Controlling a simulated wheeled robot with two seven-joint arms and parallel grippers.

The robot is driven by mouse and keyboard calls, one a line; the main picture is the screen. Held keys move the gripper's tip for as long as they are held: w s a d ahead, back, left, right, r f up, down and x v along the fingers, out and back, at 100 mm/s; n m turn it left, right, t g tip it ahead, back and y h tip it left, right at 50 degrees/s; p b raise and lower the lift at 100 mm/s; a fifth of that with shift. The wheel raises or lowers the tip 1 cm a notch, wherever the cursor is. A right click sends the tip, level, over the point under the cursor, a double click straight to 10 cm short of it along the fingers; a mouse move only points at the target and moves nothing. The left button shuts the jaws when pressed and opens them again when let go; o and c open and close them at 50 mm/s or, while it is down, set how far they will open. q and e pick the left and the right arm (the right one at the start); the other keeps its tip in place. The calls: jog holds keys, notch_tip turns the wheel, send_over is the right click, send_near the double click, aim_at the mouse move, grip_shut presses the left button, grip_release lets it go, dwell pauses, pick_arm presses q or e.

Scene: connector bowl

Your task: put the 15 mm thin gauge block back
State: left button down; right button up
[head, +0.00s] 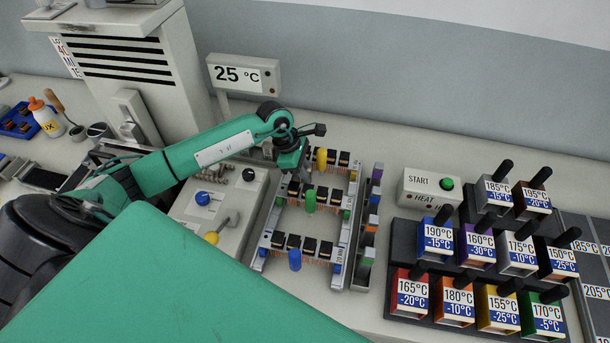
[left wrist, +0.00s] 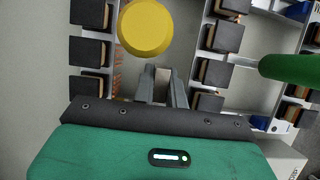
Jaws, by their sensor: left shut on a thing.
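My left gripper (head: 303,176) reaches over the rack from the left and points down between its rows. In the left wrist view the left gripper (left wrist: 162,88) has its two grey fingers close together, shut on a small grey-brown piece (left wrist: 162,80). Only a little of that piece shows, and no marking is readable on it, so I cannot tell whether it is the 15 mm thin gauge block. The rack (head: 338,268) holds rows of black-topped blocks. My right gripper is not in view.
Yellow (head: 321,158), green (head: 310,201) and blue (head: 294,260) knobs stand up from the rack. A strip of coloured pieces (head: 372,222) lies to its right. Beyond are a START box (head: 429,188) and several temperature-labelled blocks with black handles. A control box (head: 222,215) stands left.

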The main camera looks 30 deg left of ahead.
pick_arm(q)
jog(key=shift+f, duration=1.5)
jog(key=c, duration=1.4)
grip_release()
jog(key=shift+c, duration=0.2)
jog(key=shift+r, duration=0.15)
